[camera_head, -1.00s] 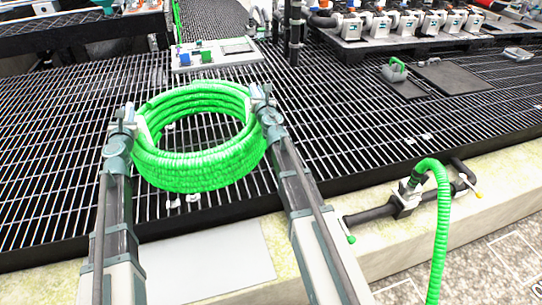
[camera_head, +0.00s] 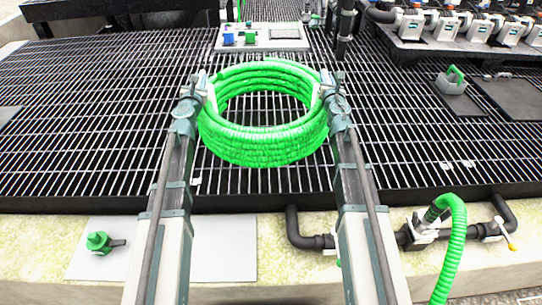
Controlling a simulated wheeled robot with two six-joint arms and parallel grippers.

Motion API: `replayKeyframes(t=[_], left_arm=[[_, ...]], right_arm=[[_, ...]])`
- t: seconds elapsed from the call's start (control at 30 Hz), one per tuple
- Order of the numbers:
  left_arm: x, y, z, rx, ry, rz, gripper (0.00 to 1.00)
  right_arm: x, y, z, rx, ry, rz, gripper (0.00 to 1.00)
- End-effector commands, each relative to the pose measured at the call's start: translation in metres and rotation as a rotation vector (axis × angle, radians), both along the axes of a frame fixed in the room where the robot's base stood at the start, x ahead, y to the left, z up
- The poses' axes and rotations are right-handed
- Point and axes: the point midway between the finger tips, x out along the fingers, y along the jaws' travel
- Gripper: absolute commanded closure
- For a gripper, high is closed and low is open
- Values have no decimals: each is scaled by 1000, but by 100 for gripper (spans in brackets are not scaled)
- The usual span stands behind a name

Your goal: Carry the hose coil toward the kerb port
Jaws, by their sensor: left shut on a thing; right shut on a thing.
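The green hose coil (camera_head: 262,147) is a thick ring of several stacked turns, held roughly level over the dark grating. My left gripper (camera_head: 208,92) is shut on the coil's left side. My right gripper (camera_head: 322,90) is shut on its right side. The fingertips are partly hidden by the coil and the wrists. A pipe fitting (camera_head: 425,228) with a green hose (camera_head: 453,250) bent over it sits on the pale kerb at the lower right; I cannot tell whether this is the kerb port.
A grey panel with blue and green parts (camera_head: 262,37) lies behind the coil. Black posts (camera_head: 345,25) and a row of white valve units (camera_head: 450,25) stand at the back right. A green-handled grey item (camera_head: 452,80) sits on the grating. A green-capped fitting (camera_head: 98,242) lies on a pale plate.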

Motion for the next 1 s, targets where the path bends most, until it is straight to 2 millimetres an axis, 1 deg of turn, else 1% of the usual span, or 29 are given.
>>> replayKeyframes(t=[0.37, 0.57, 1.0], left_arm=[[0, 0, 0, 0, 0, -1, 100], [0, -1, -3, 0, 0, -1, 100], [0, 0, -22, 0, 0, -1, 100]], right_arm=[[0, 1, 0, 0, 0, 1, 100], [0, 1, -3, 0, 0, 1, 100], [0, 0, -22, 0, 0, 1, 100]])
